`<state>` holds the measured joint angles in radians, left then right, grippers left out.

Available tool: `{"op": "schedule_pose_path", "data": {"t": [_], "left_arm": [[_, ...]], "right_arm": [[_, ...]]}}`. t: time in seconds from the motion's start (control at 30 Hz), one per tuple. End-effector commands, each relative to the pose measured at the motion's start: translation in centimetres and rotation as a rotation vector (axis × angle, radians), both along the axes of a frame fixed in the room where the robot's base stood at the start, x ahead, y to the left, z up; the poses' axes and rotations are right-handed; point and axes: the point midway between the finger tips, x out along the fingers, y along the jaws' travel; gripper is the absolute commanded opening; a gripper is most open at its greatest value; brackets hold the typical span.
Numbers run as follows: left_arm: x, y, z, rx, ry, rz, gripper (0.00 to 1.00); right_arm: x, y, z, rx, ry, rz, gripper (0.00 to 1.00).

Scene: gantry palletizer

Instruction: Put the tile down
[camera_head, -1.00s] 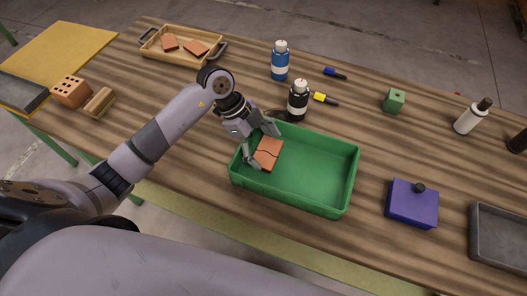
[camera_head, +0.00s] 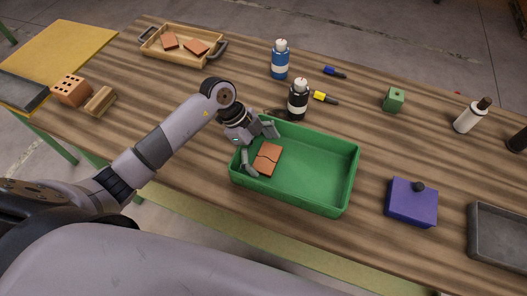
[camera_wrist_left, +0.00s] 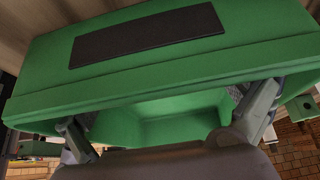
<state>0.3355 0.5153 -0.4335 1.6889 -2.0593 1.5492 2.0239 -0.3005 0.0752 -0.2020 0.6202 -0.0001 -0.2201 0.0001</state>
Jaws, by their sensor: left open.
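A terracotta tile (camera_head: 267,160) with a dark wavy line across it lies in the left end of the green bin (camera_head: 315,172). My left gripper (camera_head: 261,151) is open at this end of the bin, with its fingers spread on either side of the tile. I cannot tell whether a finger still touches it. In the left wrist view, the open fingers (camera_wrist_left: 168,128) show in front of the green bin wall (camera_wrist_left: 250,45) with its dark label; the tile is hidden there. My right gripper is not in view.
A black bottle (camera_head: 298,103) stands close behind the bin, near my left gripper. A purple block (camera_head: 412,203) stands right. A wooden tray (camera_head: 180,57) holds more tiles.

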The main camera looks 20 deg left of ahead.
Motion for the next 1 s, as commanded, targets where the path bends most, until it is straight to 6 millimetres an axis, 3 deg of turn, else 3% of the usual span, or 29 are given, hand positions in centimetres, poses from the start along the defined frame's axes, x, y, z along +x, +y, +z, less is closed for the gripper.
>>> {"op": "schedule_pose_path", "data": {"t": [0.33,0.73,1.0], "left_arm": [[0.2,0.7,1.2,0.002,-0.005,0.0,1.0],[0.3,4.7,8.3,0.003,-0.005,0.001,1.0],[0.2,5.9,10.6,0.001,-0.001,0.0,1.0]], "right_arm": [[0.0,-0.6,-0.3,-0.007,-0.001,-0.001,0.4],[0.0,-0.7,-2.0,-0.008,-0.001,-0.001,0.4],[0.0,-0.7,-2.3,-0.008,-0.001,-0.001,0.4]]}}
